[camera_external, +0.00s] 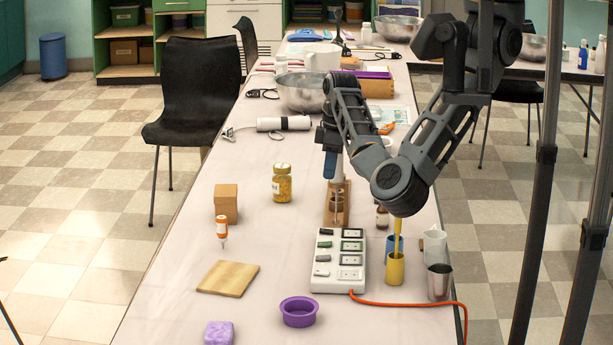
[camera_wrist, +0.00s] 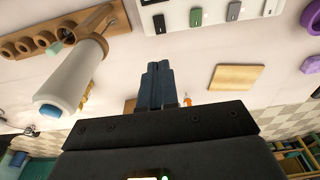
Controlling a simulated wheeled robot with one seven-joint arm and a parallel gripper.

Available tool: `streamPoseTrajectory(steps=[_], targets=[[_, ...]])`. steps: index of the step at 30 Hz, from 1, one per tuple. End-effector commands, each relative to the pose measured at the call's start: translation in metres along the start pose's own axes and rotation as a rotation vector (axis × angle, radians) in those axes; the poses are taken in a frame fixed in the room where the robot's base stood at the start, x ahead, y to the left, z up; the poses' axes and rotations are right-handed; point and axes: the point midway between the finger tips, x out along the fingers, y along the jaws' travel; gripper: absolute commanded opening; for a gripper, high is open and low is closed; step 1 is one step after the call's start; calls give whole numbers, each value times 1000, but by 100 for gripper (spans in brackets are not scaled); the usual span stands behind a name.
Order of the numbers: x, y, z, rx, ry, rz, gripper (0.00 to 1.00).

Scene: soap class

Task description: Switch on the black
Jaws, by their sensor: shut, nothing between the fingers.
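The white power strip (camera_external: 352,284) lies on the table, with a column of switches beside several sockets. Its black switch (camera_external: 326,231) is at the far end, next to the green switch (camera_external: 324,244). In the wrist view the black switch (camera_wrist: 159,24) is at the left of the row, near the top edge. My gripper (camera_wrist: 161,65) is shut and empty. Its fingertips appear below the black switch in the picture, apart from it.
A yellow cup (camera_external: 396,270) and orange cable (camera_external: 410,304) are right of the strip. A purple bowl (camera_external: 299,312) stands in front.

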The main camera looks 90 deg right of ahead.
Motion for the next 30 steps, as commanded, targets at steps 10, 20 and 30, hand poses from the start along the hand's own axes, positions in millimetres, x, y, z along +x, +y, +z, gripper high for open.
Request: streamPoseTrajectory(steps=[10, 20, 30], targets=[[46, -3, 1, -8, -5, -12, 0], [108, -3, 1, -4, -4, -10, 0], [138, -3, 1, -5, -3, -8, 0]])
